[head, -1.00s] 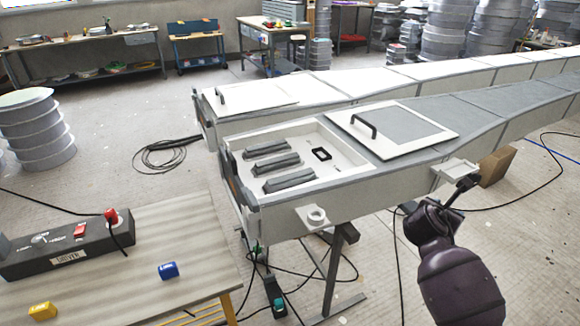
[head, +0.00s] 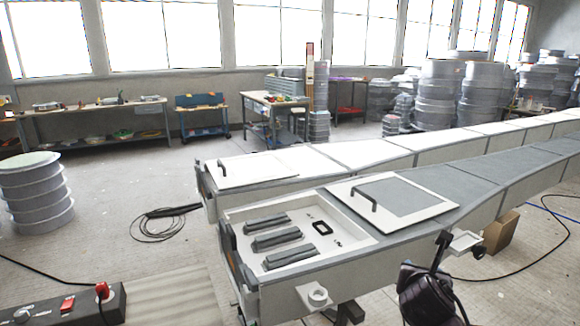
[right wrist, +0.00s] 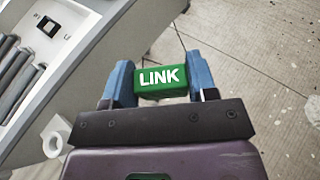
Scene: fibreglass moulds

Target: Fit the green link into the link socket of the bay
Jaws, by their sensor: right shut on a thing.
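The green link (right wrist: 160,80), marked LINK, is held between the blue fingers of my right gripper (right wrist: 161,84) in the right wrist view. In the head view my right gripper (head: 442,248) is a dark shape outside the bay's front wall, and the link cannot be made out there. The open bay (head: 350,245) holds several dark grey bars and a small black rectangular frame (head: 322,227), likely the link socket. That frame also shows at the upper left of the right wrist view (right wrist: 47,26). The link is apart from it. My left gripper is out of view.
A lid with a black handle (head: 395,198) lies right of the opening. A black box with a red plug (head: 65,305) stands at lower left.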

